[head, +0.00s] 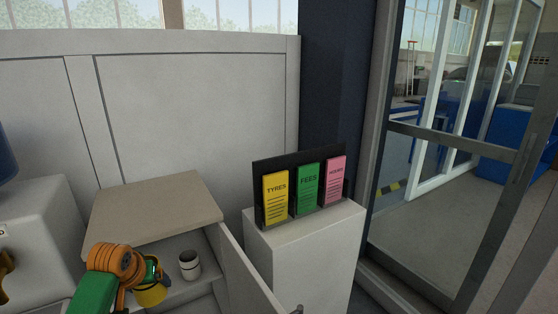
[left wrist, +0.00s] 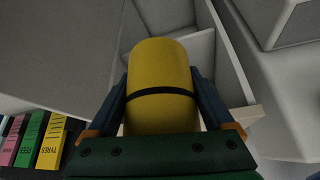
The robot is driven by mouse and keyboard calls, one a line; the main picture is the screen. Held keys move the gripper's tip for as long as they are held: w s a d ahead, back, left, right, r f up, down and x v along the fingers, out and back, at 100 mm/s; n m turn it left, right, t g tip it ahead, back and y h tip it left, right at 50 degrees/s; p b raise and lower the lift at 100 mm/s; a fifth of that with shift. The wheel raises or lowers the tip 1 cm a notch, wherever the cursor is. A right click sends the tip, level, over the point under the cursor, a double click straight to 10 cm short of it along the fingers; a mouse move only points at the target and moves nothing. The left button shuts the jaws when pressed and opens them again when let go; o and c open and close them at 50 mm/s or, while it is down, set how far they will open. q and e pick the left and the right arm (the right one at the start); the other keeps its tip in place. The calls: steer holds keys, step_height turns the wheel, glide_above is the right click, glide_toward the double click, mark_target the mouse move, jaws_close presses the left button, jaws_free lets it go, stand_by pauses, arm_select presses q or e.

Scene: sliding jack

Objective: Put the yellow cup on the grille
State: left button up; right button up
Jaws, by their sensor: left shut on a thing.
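The yellow cup (head: 150,294) is held in my left gripper (head: 152,272) at the lower left of the head view, over the open cabinet. In the left wrist view the yellow cup (left wrist: 160,72), with a dark band around it, fills the middle. The fingers of my left gripper (left wrist: 165,105) are shut on its two sides. My orange and green arm hides part of the cup in the head view. I cannot make out the grille in either view. My right gripper is not in view.
A white cup with a dark band (head: 189,265) stands inside the cabinet (head: 155,208), right of the yellow cup. The cabinet door (head: 248,272) stands open. A white plinth (head: 310,250) carries a leaflet rack (head: 305,185). A pale appliance (head: 38,235) stands at the left.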

arm_select(q)
steer(key=s+d+r+m+h, duration=0.2)
steer(key=d+r+m, duration=0.25)
steer(key=r, duration=0.25)
steer(key=s+d+m+h, duration=0.1)
steer(key=s+d+m, duration=0.2)
steer(key=s, duration=0.3)
steer(key=s+d+r+m+g+h, duration=0.1)
steer(key=s+d+m+h, duration=0.1)
steer(key=s, duration=0.5)
steer(key=s+d+r+m+g+h, duration=0.1)
steer(key=s+d+m, duration=0.3)
steer(key=s+d, duration=0.1)
steer(key=shift+s+d+m+p, duration=0.35)
steer(key=shift+s, duration=0.35)
steer(key=shift+h, duration=0.3)
